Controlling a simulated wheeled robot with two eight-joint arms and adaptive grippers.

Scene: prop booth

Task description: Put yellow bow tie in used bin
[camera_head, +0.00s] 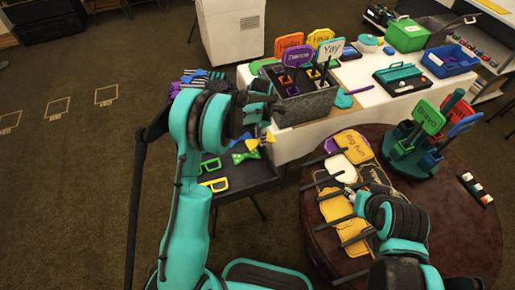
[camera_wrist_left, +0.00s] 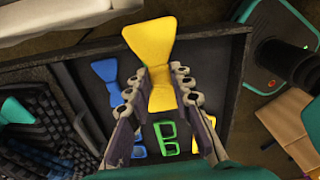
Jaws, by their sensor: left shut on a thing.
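The yellow bow tie (camera_wrist_left: 147,42) is held between the fingers of my left gripper (camera_wrist_left: 161,84), above a dark tray (camera_wrist_left: 225,75) in the left wrist view. In the head view a bit of the yellow bow tie (camera_head: 270,137) shows below my left gripper (camera_head: 262,118), by the far edge of the dark tray (camera_head: 258,178). My right gripper (camera_head: 351,194) is over the signs on the round table; its finger opening is unclear. No bin reads as the used bin; I cannot tell which it is.
A green bow tie (camera_head: 245,156), green glasses (camera_head: 211,165) and yellow glasses (camera_head: 215,185) lie in the tray. A grey box (camera_head: 305,106) of signs stands beyond. A blue bin (camera_head: 450,61) and green box (camera_head: 407,36) are at back right. The round brown table (camera_head: 455,225) holds signs.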

